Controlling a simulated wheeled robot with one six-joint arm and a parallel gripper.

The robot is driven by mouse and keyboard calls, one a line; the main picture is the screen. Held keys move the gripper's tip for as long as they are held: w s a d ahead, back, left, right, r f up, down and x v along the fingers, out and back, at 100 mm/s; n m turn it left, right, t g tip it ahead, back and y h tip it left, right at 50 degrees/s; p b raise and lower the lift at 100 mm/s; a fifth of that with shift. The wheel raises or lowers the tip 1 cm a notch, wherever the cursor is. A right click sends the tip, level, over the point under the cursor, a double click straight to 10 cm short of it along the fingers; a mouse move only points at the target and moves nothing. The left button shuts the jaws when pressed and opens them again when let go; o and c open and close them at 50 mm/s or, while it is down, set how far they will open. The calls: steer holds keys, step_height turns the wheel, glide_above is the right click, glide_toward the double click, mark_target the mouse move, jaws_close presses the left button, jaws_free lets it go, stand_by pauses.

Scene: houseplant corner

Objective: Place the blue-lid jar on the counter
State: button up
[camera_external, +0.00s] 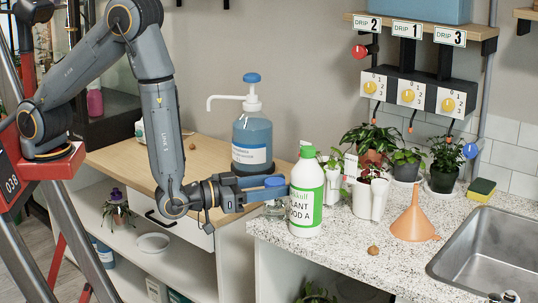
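The blue-lid jar (275,209) is a small clear jar with a blue lid, just left of the white plant-food bottle. My gripper (272,189) reaches in from the left, with its fingers around the jar just below the lid. It appears shut on the jar, whose middle is partly hidden by a finger. The jar looks upright and shows at the left edge of the speckled counter (360,245); I cannot tell whether its base touches anything.
The green-capped plant-food bottle (306,195) stands close right of the jar. A large pump bottle (252,140) is on the wooden top behind. Potted plants (445,165), an orange funnel (414,222) and a sink (490,255) are farther right. The counter's front middle is mostly clear.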

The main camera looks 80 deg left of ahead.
steer(key=shift+r, duration=0.25)
steer(key=b+v, duration=0.2)
steer(key=v, duration=1)
steer(key=shift+b, duration=0.4)
